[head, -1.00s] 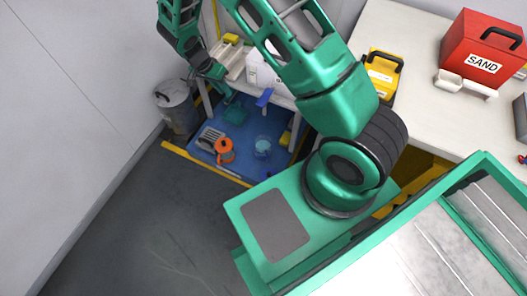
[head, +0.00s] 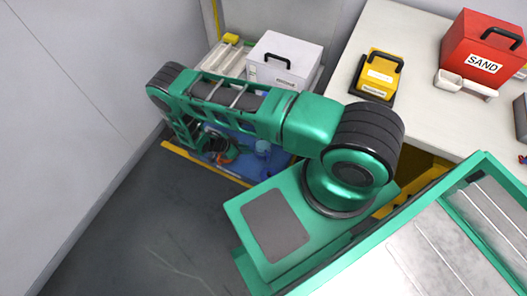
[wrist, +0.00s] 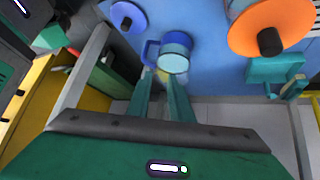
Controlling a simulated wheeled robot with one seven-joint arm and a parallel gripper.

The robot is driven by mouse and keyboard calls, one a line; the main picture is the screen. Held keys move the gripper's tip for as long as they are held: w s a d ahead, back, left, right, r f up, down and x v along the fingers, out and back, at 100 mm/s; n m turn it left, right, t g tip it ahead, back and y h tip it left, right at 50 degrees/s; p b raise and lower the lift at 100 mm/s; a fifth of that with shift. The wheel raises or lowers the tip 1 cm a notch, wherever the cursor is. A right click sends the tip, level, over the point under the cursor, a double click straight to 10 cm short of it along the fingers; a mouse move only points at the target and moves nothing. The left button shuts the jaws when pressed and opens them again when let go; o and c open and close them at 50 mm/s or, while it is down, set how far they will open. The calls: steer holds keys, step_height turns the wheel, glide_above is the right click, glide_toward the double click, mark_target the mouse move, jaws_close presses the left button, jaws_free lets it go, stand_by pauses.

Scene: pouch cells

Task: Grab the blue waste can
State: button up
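In the wrist view, a blue can (wrist: 174,54) with a pale top and a blue side handle stands on the blue mat, just beyond my fingertips. It also shows in the head view (head: 262,147), low behind my arm. My gripper (wrist: 160,78) points toward the can, with a gap between its two fingers and nothing seen held. Whether the fingers touch the can or its handle is not clear. In the head view my arm hides most of the gripper and part of the mat.
An orange round-topped container (wrist: 272,27) with a dark knob stands right of the can in the wrist view. A smaller blue disc (wrist: 128,17) with a dark knob is at the upper left. A white box (head: 285,60) and a yellow case (head: 377,75) stand behind my arm.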

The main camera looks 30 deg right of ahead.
steer(key=m+h, duration=0.1)
glide_toward(268, 159)
steer(key=f, duration=0.1)
steer(key=x, duration=1.1)
steer(key=shift+w+a+f, duration=0.1)
steer(key=shift+w+a, duration=0.05)
steer(key=shift+w, duration=0.25)
jaws_close()
stand_by(0.8)
